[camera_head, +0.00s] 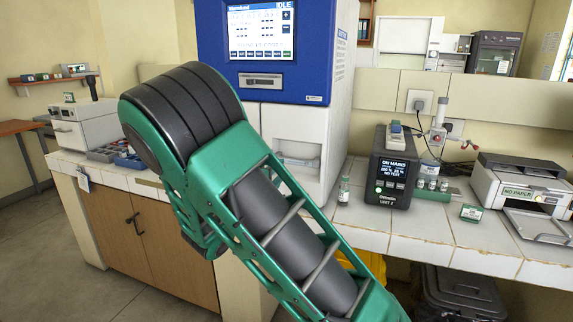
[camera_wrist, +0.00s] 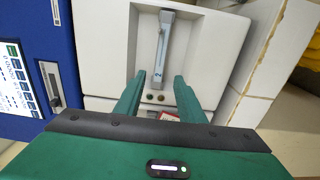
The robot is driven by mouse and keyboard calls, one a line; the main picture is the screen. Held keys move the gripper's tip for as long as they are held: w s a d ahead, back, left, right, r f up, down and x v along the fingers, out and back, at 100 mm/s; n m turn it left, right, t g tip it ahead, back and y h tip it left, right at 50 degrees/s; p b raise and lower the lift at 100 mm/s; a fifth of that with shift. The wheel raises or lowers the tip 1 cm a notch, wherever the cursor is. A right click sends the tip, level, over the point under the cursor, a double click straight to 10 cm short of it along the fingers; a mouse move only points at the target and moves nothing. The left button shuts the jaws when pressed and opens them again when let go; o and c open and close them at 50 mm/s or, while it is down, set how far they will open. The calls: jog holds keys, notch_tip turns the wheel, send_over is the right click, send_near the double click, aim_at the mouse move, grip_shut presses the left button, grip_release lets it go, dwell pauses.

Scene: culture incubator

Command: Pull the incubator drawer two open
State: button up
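The incubator (camera_head: 336,110) stands on the tiled bench, white with a blue upper front and a lit screen. In the wrist view, turned sideways, its pale lower front (camera_wrist: 112,40) fills the upper middle. A grey bar handle (camera_wrist: 163,45) marked "2" sits in a recess of drawer two, which looks closed. My gripper (camera_wrist: 158,86) is open and empty, its two green fingers apart. The handle's near end appears between the fingertips in the picture; I cannot tell whether they reach it in depth. In the head view my arm hides the gripper and most of the lower front.
A black device (camera_head: 392,172) with a small display and a vial (camera_head: 344,190) stand on the bench right of the incubator. A printer (camera_head: 520,185) is farther right. A white box-shaped machine (camera_head: 80,125) stands at the left. A black bin (camera_head: 462,292) is below the bench.

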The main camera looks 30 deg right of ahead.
aim_at(289, 162)
jog(key=x, duration=1)
jog(key=shift+w+d, duration=0.15)
jog(key=shift+d, duration=0.15)
